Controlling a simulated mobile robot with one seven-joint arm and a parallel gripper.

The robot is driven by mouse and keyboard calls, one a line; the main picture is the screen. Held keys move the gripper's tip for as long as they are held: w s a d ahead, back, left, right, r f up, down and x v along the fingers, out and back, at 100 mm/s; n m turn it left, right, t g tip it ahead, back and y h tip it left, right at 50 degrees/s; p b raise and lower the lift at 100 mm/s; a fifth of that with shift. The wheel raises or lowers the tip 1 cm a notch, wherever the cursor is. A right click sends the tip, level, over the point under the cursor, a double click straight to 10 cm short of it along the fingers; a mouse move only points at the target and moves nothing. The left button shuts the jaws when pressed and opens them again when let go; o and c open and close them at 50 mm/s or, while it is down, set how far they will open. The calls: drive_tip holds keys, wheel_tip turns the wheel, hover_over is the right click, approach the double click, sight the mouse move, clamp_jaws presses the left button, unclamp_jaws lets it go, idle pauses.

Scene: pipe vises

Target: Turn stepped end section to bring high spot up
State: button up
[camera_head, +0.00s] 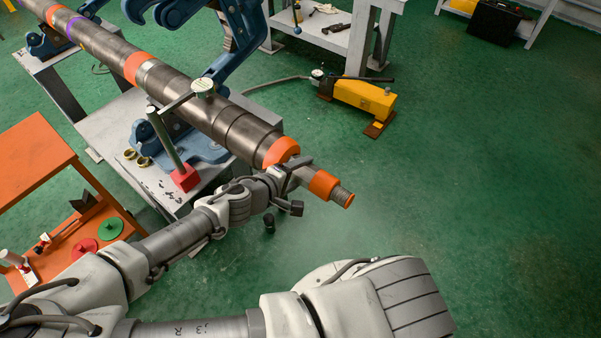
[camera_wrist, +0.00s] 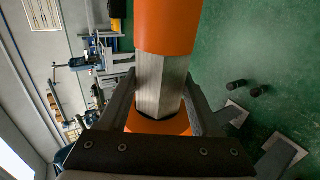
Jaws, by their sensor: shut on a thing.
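The long stepped grey pipe (camera_head: 175,88) runs from upper left to lower right, with orange bands and a purple band. Its narrow end section (camera_head: 343,196) sticks out free past the vise, with an orange collar (camera_head: 323,184) close to the tip. My gripper (camera_head: 300,172) is shut on the bare flat-sided stretch between two orange collars. In the wrist view that stretch (camera_wrist: 161,85) lies between my gripper's fingers (camera_wrist: 163,108). A dial gauge (camera_head: 203,87) on a red-based stand (camera_head: 185,178) sits over the pipe. I cannot read its dial.
Blue vises (camera_head: 188,148) hold the pipe on grey tables (camera_head: 105,118). An orange cart (camera_head: 38,150) with small tools is at left. A yellow pump (camera_head: 364,97) stands on the green floor, which is clear at right.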

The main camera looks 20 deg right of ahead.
drive_tip(key=shift+f+t+h+b, duration=0.15)
drive_tip(key=shift+t+h+b, duration=0.65)
drive_tip(key=shift+h+b, duration=0.35)
drive_tip(key=shift+s, duration=0.1)
drive_tip(key=o, duration=1.4)
drive_tip(key=shift+a, duration=0.1)
